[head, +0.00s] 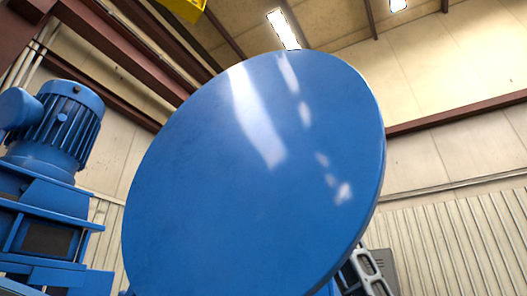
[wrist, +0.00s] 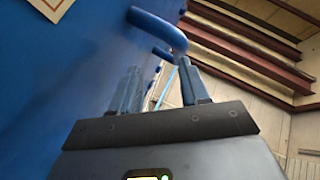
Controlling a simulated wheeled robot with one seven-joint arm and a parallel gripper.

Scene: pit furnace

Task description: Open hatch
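The hatch is a large round blue lid (head: 255,170), tilted up and filling the middle of the head view. Its blue face also fills the left of the wrist view (wrist: 50,70). A curved blue handle (wrist: 160,28) sticks out near the top of the wrist view. My gripper (wrist: 160,78) points toward it, with its two fingers apart and nothing seen between them. The handle appears just beyond the fingertips; I cannot tell whether they touch. The lid hides most of what lies behind it in the head view.
A blue motor unit (head: 55,130) stands at the left in the head view. A grey metal part (head: 367,272) shows at the lid's lower right edge. Reddish-brown beams (wrist: 245,45) and pale walls lie behind. A pale label (wrist: 50,8) is on the blue face.

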